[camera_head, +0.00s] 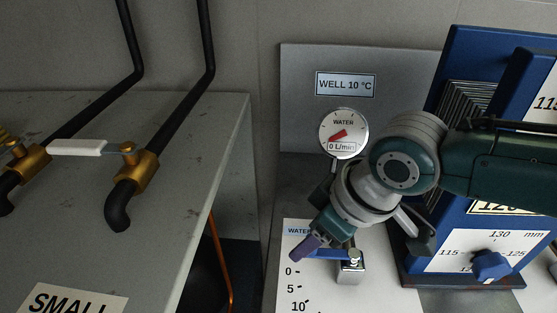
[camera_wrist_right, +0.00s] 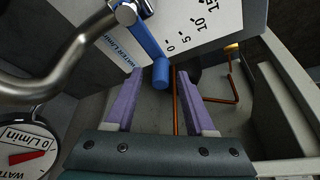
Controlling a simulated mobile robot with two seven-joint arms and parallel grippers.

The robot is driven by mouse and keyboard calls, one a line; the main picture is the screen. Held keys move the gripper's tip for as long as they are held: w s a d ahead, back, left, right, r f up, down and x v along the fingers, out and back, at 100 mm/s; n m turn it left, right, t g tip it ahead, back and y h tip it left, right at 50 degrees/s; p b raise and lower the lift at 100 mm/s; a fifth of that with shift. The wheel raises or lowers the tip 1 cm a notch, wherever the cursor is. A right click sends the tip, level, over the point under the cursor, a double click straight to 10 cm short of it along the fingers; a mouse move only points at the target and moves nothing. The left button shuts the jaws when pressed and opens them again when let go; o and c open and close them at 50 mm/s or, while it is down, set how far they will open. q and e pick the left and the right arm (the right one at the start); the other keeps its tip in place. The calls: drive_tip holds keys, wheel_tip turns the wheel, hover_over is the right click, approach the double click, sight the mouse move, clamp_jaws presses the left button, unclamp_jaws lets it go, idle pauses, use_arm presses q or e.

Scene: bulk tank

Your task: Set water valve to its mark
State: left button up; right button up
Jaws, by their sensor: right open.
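The water valve has a chrome body (camera_head: 351,269) and a blue lever (camera_head: 331,254) pointing left. A white scale plate (camera_head: 310,291) below it shows 0, 5 and 10. The round water gauge (camera_head: 344,131) has a red needle and reads 0 L/min. My right gripper (camera_head: 306,246) is at the lever's free end, partly hiding it. In the right wrist view, its purple fingers (camera_wrist_right: 157,76) are open, and the blue lever's end (camera_wrist_right: 161,77) shows between the fingertips. I cannot tell whether they touch it. My left gripper is not in view.
A grey bench (camera_head: 195,190) at left carries black pipes, brass valves and a white lever (camera_head: 77,148). A blue plate unit with a blue knob (camera_head: 491,266) stands at right. A copper pipe (camera_head: 220,255) runs in the gap left of the scale plate.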

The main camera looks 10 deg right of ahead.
clamp_jaws()
idle(0.5)
idle(1.0)
